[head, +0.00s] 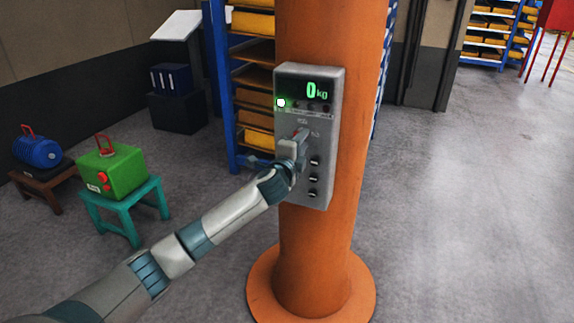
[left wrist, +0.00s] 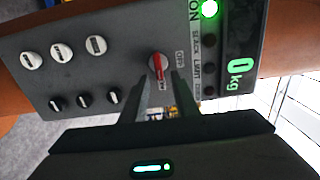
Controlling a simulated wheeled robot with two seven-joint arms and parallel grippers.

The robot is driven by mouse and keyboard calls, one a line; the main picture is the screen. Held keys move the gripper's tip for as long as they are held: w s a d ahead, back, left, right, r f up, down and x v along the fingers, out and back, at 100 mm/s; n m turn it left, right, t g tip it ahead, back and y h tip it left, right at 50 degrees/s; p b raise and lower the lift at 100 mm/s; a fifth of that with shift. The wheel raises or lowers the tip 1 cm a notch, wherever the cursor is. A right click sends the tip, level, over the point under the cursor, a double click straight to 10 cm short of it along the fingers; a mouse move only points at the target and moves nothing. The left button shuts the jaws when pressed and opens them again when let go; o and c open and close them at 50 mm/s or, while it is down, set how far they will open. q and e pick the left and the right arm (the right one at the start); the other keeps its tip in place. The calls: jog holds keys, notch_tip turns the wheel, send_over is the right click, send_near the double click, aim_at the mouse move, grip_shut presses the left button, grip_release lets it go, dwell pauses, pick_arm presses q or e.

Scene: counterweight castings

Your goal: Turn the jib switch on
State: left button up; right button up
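The jib switch is a rotary knob with a red bar (left wrist: 158,67) on a grey control box (head: 325,180) fixed to an orange column. In the left wrist view its bar is slightly tilted, with an OFF label beside it. A green lamp (head: 281,102) is lit next to the word ON, and the display (head: 317,90) reads 0 kg. The lamp also shows in the left wrist view (left wrist: 209,9). My left gripper (head: 301,138) is at the knob, its two fingers (left wrist: 160,80) apart on either side of it; contact is unclear. My right gripper is not in view.
The orange column (head: 315,245) stands on a round base. A green casting (head: 112,172) sits on a teal stool, and a blue casting (head: 40,152) on a brown stand, both at left. Shelving (head: 228,100) stands behind the column. The floor at right is clear.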

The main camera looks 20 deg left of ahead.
pick_arm(q)
jog(key=s+b, duration=0.5)
jog(key=s, duration=1.1)
jog(key=shift+s+a, duration=0.25)
jog(key=shift+f, duration=0.15)
